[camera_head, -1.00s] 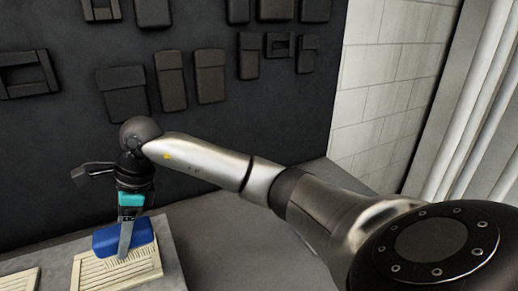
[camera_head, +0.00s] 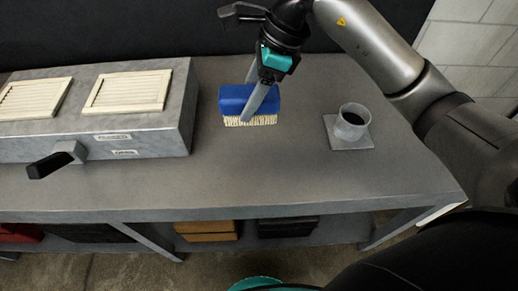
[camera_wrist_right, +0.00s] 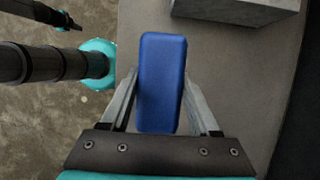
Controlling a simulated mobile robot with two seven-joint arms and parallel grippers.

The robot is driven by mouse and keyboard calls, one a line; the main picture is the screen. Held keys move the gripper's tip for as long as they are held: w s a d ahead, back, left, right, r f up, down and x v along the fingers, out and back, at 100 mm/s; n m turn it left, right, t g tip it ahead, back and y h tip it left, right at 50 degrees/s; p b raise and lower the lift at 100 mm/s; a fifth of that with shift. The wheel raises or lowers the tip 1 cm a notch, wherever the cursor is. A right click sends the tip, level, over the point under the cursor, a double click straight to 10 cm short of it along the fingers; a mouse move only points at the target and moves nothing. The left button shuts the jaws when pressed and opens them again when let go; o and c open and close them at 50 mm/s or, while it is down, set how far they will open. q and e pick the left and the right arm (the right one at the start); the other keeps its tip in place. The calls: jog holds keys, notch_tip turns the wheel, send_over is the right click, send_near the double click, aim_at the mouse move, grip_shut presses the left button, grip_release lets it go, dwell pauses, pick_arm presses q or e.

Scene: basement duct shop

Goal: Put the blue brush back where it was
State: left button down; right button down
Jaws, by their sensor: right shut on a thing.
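The blue brush (camera_head: 233,101) has a blue block body and pale bristles facing down. My right gripper (camera_head: 250,97) is shut on it, one finger crossing its near face. In the right wrist view the brush (camera_wrist_right: 162,82) stands between the two fingers. It is over the bare bench top (camera_head: 290,165), between the grey box and a cup; I cannot tell whether the bristles touch the bench. The grey box (camera_head: 150,145) carries two cream slatted panels, one at right (camera_head: 128,90) and one at left (camera_head: 33,98). My left gripper does not show clearly.
A grey round cup (camera_head: 352,124) on a square plate stands right of the brush. A black handle (camera_head: 50,165) sticks out from the box front. The bench's front middle is clear. Boxes (camera_head: 205,230) sit on the shelf below.

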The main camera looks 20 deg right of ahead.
aim_at(273, 116)
jog(key=shift+f+b, duration=0.6)
jog(key=shift+f, duration=7.7)
jog(key=shift+f, duration=0.1)
jog(key=shift+f, duration=0.15)
jog(key=shift+c, duration=0.6)
grip_release()
jog(key=shift+r, duration=0.2)
jog(key=shift+d+r, duration=0.1)
jog(key=shift+r, duration=0.25)
jog(key=v, duration=1.1)
jog(key=shift+s+r+p, duration=0.1)
jog(key=shift+r+p, duration=0.1)
jog(key=shift+p, duration=0.2)
